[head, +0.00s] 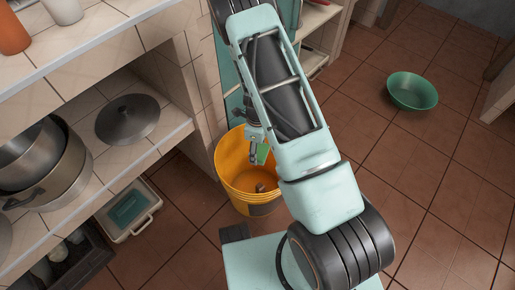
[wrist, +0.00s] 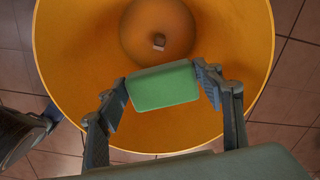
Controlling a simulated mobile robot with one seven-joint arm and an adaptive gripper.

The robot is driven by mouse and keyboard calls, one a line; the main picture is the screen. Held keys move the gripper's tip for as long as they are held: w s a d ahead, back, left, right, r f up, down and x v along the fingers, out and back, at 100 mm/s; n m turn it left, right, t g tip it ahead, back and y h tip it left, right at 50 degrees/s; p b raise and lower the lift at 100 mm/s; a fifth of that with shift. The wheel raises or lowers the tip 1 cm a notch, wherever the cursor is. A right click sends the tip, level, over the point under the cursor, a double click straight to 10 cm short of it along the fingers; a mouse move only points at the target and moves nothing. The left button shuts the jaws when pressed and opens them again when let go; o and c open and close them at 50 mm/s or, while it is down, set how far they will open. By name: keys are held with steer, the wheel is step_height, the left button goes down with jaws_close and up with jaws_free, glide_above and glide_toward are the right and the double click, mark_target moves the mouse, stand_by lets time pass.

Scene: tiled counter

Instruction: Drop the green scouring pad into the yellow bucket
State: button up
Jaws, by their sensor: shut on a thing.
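The green scouring pad (wrist: 162,87) is between the two fingers of my gripper (wrist: 165,85), which is shut on it. In the wrist view it hangs over the open mouth of the yellow bucket (wrist: 70,60). In the head view the pad (head: 262,153) shows only partly, beside my gripper (head: 256,146) and against the bucket's inner wall. The bucket (head: 232,165) stands upright on the floor, partly covered by my arm. A small brownish object (head: 261,188) lies at its bottom; a small light thing (wrist: 159,42) shows there in the wrist view.
A green bowl (head: 412,92) sits on the tiled floor at the right. Tiled shelves at the left hold metal pots (head: 45,165) and a lid (head: 127,119). A pale box (head: 130,208) stands on the floor left of the bucket. Floor between bowl and my arm is clear.

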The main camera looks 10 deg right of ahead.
mark_target(258, 150)
steer(key=o, duration=1)
steer(key=shift+r, duration=0.15)
step_height(258, 150, up, 12)
steer(key=shift+f, duration=0.1)
